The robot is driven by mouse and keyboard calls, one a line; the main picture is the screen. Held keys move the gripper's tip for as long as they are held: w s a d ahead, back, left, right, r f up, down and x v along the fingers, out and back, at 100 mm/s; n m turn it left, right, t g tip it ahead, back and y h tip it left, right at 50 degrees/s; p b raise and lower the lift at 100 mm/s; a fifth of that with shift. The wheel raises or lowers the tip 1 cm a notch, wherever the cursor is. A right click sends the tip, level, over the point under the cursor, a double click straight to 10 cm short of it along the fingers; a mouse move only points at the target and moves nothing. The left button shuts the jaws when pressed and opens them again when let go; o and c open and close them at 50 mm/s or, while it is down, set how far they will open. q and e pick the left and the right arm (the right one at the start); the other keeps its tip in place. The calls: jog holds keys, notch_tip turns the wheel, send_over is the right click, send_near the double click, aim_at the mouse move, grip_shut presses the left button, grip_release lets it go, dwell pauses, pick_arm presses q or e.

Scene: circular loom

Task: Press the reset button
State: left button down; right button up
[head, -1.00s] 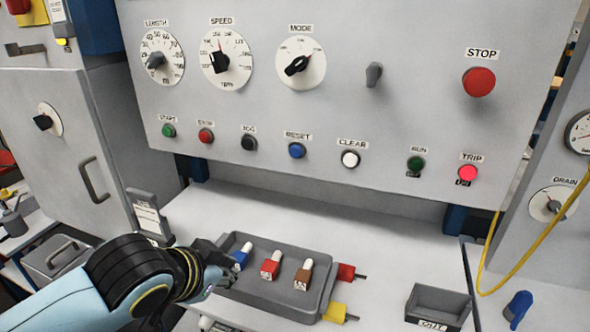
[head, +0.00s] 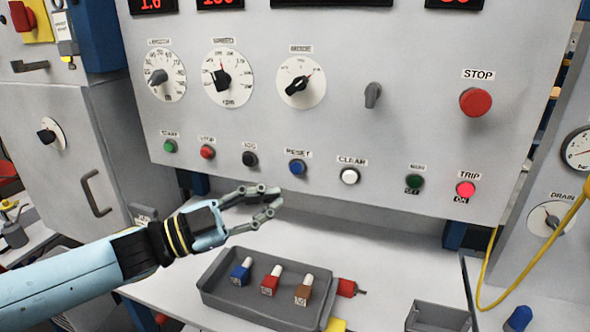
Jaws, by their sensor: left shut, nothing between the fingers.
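The blue reset button (head: 297,168) sits on the grey control panel (head: 330,130) under a RESET label, between the black jog button (head: 249,160) and the white clear button (head: 349,176). My left gripper (head: 277,200) is in front of the panel, just below and slightly left of the reset button in the head view. Its fingers are shut with nothing between them. It covers none of the button, and I see no contact. My right gripper is not in view.
The TRIP lamp (head: 465,189) glows red. A large red STOP button (head: 475,102) is at the upper right. Below the panel, a grey tray (head: 225,292) holds blue, red and brown pieces. A yellow cable (head: 490,262) hangs at right.

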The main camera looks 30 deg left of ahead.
aim_at(296, 168)
pick_arm(q)
jog(key=shift+w+a+b, duration=0.35)
jog(key=shift+w+b, duration=0.2)
jog(key=shift+w, duration=0.9)
jog(key=shift+w+a+b, duration=0.35)
jog(key=shift+w+b, duration=0.2)
jog(key=shift+w, duration=0.85)
jog(key=shift+w+a+b, duration=0.35)
jog(key=shift+w+b, duration=0.2)
jog(key=shift+w, duration=0.9)
jog(key=shift+w, duration=0.15)
jog(key=shift+w, duration=0.25)
jog(key=shift+w+a, duration=0.2)
jog(key=shift+w, duration=0.25)
jog(key=shift+s, duration=0.15)
jog(key=shift+s+d+p, duration=0.25)
jog(key=shift+s+p, duration=0.1)
jog(key=shift+s, duration=0.35)
jog(key=shift+s, duration=0.1)
